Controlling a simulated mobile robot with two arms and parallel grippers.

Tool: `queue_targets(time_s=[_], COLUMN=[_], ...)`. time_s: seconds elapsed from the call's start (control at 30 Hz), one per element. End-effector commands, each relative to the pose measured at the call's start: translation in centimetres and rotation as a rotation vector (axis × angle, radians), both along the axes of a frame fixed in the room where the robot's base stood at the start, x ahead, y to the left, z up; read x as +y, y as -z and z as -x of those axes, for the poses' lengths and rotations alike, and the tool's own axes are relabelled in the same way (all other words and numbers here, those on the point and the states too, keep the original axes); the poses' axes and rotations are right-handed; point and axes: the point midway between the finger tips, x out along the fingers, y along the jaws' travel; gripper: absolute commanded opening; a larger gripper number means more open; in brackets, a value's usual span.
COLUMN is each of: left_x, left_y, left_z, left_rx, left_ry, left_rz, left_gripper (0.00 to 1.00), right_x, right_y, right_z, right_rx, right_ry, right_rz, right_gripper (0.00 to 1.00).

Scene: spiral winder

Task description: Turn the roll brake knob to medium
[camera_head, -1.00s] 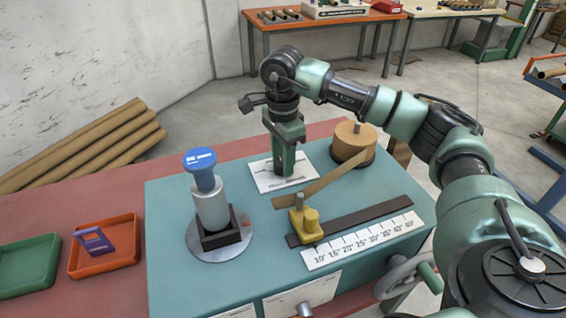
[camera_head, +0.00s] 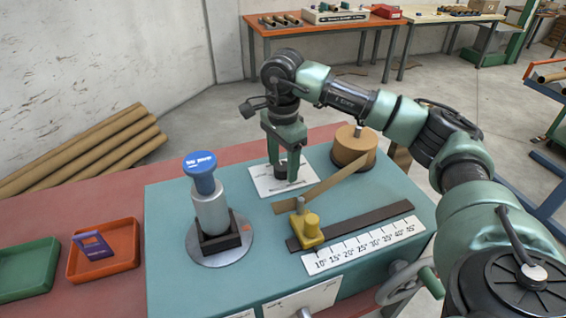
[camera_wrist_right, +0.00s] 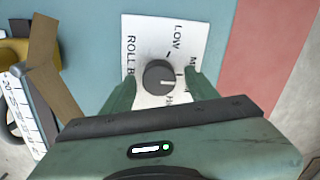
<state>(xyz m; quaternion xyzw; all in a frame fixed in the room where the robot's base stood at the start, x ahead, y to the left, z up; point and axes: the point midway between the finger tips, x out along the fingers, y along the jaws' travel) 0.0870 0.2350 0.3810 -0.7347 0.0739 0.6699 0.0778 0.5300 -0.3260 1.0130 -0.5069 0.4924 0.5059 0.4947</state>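The roll brake knob (camera_wrist_right: 158,77) is a dark round knob on a white label plate (camera_wrist_right: 136,38), seen in the right wrist view. The plate reads "ROLL B…" and "LOW"; the other words are partly covered by my finger. A pale line on the knob points to the right in that view; I cannot tell exactly which mark it meets. My right gripper (camera_head: 285,170) is open, with its fingers on both sides of the knob and apart from it. In the head view the knob (camera_head: 281,169) shows between the fingers. My left gripper is not in view.
A cardboard roll (camera_head: 354,148) with a paper strip stands right of the plate. A yellow guide (camera_head: 308,228) and an angle scale (camera_head: 360,246) lie in front. A blue-topped spindle (camera_head: 209,205) stands at left. Orange (camera_head: 128,256) and green trays lie farther left.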

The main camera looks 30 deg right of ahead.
Motion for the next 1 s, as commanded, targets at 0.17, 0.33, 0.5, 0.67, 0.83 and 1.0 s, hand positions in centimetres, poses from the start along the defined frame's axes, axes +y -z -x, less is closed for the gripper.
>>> queue_targets(time_s=[0.17, 0.33, 0.5, 0.67, 0.83, 1.0], left_x=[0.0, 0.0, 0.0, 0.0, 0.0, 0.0], left_y=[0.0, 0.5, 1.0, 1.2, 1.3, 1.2], left_z=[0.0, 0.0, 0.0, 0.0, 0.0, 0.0], left_rx=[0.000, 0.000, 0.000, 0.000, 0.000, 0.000], left_ry=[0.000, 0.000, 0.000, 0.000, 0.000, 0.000], left_rz=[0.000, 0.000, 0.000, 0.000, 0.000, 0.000], left_gripper=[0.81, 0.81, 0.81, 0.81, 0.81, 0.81], right_x=[0.0, 0.0, 0.1, 0.0, 0.0, 0.0], right_y=[0.0, -1.8, -4.8, -6.9, -7.8, -7.8], right_z=[0.0, -0.1, -0.1, 0.0, 0.0, 0.0], right_rx=[0.002, -0.003, -0.004, -0.001, 0.001, 0.001], right_ry=[0.000, 0.001, -0.001, 0.000, 0.000, 0.000], right_rz=[0.001, 0.001, 0.000, 0.000, 0.001, 0.001], right_gripper=[0.59, 0.59, 0.59, 0.59, 0.59, 0.59])
